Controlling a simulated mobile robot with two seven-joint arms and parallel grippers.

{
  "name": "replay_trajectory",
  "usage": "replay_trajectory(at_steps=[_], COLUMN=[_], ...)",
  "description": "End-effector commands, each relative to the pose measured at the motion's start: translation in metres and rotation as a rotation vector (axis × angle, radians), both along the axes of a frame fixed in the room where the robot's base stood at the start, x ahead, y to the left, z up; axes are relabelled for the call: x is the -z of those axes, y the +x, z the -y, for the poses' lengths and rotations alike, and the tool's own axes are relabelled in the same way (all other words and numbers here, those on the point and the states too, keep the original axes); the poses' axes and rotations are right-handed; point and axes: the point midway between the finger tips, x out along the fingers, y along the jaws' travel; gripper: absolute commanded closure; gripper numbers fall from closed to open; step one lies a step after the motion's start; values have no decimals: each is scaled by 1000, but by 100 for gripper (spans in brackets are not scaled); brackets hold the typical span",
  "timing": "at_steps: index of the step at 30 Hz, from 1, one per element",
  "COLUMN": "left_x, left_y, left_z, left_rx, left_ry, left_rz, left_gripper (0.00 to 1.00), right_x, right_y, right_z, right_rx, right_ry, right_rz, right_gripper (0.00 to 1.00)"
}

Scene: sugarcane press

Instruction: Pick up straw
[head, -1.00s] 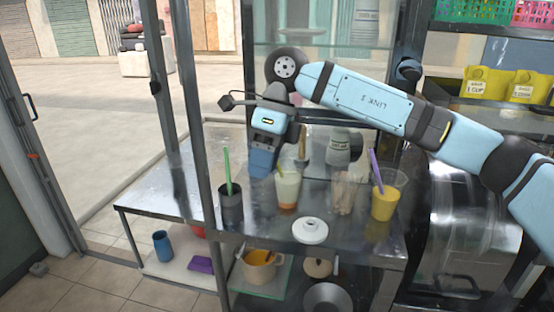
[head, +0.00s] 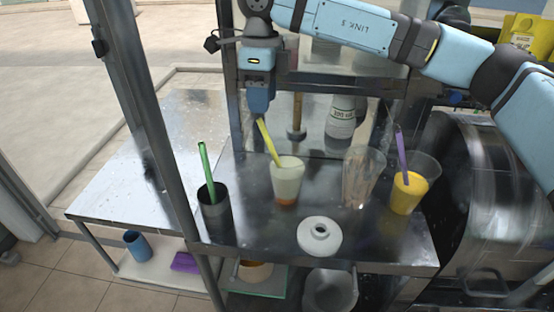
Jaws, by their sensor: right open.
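A yellow straw (head: 268,142) leans to the upper left out of a clear cup (head: 287,180) with a pale drink, orange at the bottom. A green straw (head: 206,170) stands in a dark cup (head: 215,210) to the left. A purple straw (head: 400,150) leans in a cup of yellow drink (head: 408,192) at the right. My right gripper (head: 259,106) points down, just above the top of the yellow straw. It is open, with no straw between its fingers; I cannot tell the exact gap to the straw. My left gripper is not in view.
The cups stand on a metal table (head: 262,228). A clear cup of thin sticks (head: 362,178) and a white lid-like disc (head: 320,236) are close by. A grey bottle (head: 341,118) stands behind. A dark post (head: 150,130) rises at the left, with a lower side table (head: 150,150) beyond.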

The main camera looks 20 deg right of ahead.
Motion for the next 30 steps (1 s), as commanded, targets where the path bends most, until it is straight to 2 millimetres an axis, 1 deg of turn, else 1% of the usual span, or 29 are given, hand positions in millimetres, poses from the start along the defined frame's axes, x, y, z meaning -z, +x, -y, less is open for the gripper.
replay_trajectory(at_steps=[1, 3, 11, 14, 18, 20, 22, 27, 28, 29, 30], left_x=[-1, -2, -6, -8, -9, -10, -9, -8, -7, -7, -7], left_y=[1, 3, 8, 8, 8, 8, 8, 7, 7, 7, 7], left_z=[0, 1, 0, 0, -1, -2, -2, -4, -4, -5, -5], left_rx=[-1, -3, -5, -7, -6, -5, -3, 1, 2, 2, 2], left_ry=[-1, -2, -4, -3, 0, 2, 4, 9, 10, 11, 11], left_rz=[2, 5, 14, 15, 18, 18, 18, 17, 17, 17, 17], left_gripper=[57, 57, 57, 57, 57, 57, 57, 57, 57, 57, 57], right_x=[9, 18, 32, 45, 67, 74, 77, 78, 78, 78, 78], right_y=[-1, -2, -4, -6, -9, -10, -10, -10, -10, -10, -10], right_z=[0, -1, -2, -3, -5, -5, -5, -5, -6, -5, -6], right_rx=[-1, 0, 0, -1, 0, 0, 0, 0, 0, 0, 0], right_ry=[-1, 0, 0, 0, -1, 1, 0, 1, 1, 1, 1], right_rz=[-3, -2, -1, -4, -3, -3, -1, 0, 0, 0, 0], right_gripper=[58, 58, 58, 58, 58, 58, 58, 58, 60, 67, 76])
